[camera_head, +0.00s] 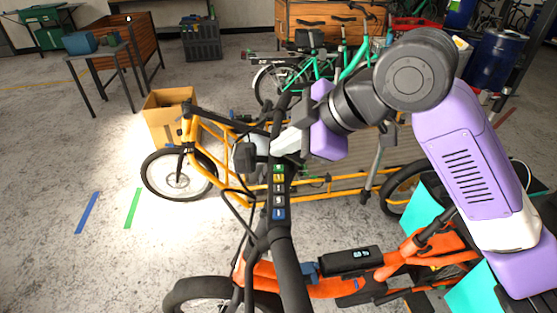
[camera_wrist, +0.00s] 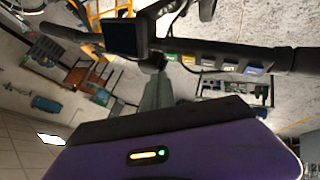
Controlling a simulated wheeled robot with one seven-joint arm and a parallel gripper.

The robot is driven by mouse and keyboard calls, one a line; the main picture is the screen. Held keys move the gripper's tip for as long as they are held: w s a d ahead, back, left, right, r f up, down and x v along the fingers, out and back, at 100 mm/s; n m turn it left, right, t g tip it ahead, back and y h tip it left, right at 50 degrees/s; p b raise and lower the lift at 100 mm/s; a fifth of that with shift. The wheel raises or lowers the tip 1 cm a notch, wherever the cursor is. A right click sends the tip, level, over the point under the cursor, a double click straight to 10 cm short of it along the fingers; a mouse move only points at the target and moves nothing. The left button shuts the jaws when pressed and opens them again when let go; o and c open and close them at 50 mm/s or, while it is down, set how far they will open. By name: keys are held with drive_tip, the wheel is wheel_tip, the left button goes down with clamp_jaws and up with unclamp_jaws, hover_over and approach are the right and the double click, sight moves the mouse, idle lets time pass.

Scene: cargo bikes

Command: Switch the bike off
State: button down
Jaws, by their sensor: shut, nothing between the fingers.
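The orange bike (camera_head: 330,287) stands in front of me, its dark handlebar (camera_head: 283,245) running away from me in the head view. A strip of several coloured buttons (camera_head: 279,191) sits on the bar and also shows in the wrist view (camera_wrist: 215,63). A dark display (camera_wrist: 124,37) is mounted beside the strip; its screen looks dark in the wrist view. A black box with lit digits (camera_head: 352,261) sits on the bike's frame. My gripper (camera_head: 279,147) is shut and empty, its tip by the bar near the display (camera_wrist: 157,72). I cannot tell whether it touches.
A yellow cargo bike (camera_head: 205,150) stands just behind, with a cardboard box (camera_head: 168,117) beside it. Green bikes (camera_head: 320,70) and a wooden crate (camera_head: 325,22) are farther back. The floor at left, with blue and green tape (camera_head: 132,208), is clear.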

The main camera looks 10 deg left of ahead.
sight(283, 168)
wheel_tip(283, 168, up, 5)
drive_tip(key=p, duration=0.3)
drive_tip(key=shift+w+f, duration=0.1)
drive_tip(key=shift+f, duration=0.05)
